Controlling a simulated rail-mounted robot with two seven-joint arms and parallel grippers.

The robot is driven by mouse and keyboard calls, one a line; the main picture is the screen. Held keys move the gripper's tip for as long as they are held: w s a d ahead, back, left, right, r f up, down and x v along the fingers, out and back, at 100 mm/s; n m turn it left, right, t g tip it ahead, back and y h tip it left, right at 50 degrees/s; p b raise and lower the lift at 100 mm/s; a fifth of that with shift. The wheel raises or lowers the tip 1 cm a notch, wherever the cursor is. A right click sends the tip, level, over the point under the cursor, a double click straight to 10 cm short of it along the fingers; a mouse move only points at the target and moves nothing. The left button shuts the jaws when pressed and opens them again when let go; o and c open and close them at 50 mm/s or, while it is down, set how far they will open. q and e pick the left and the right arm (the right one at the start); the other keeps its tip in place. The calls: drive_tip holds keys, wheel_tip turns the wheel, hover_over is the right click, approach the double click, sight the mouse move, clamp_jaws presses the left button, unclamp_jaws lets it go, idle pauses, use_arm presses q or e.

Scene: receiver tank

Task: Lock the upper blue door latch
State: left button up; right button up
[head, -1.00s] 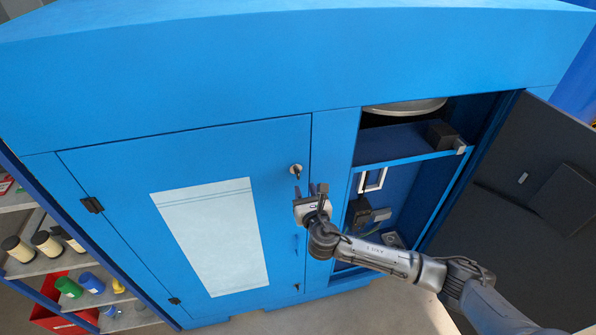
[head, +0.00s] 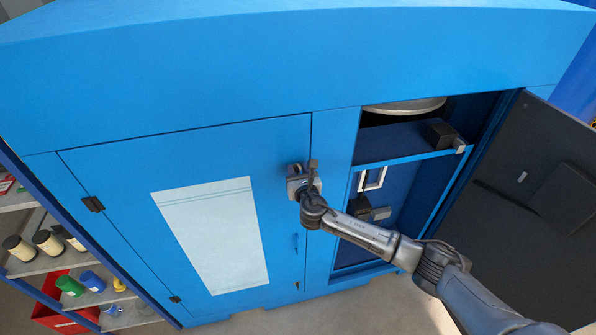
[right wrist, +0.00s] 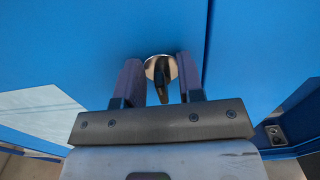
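The upper latch (right wrist: 158,70) of the blue door (right wrist: 70,50) shows in the right wrist view as a round silver plate with a dark handle. It lies between the two fingers of my right gripper (right wrist: 158,82). The fingers are apart, with a gap on each side of the dark handle. In the head view my right gripper (head: 299,172) covers the latch, near the right edge of the closed blue door (head: 130,185). My left gripper is not in view.
A white panel (head: 212,235) is on the blue door. To the right, an open compartment (head: 400,140) has shelves and dark boxes, with a dark open door (head: 520,190) beside it. A shelf with jars and a red bin (head: 65,315) stands at the left.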

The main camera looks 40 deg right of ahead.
drive_tip(key=shift+c, duration=0.5)
drive_tip(key=c, duration=0.4)
clamp_jaws()
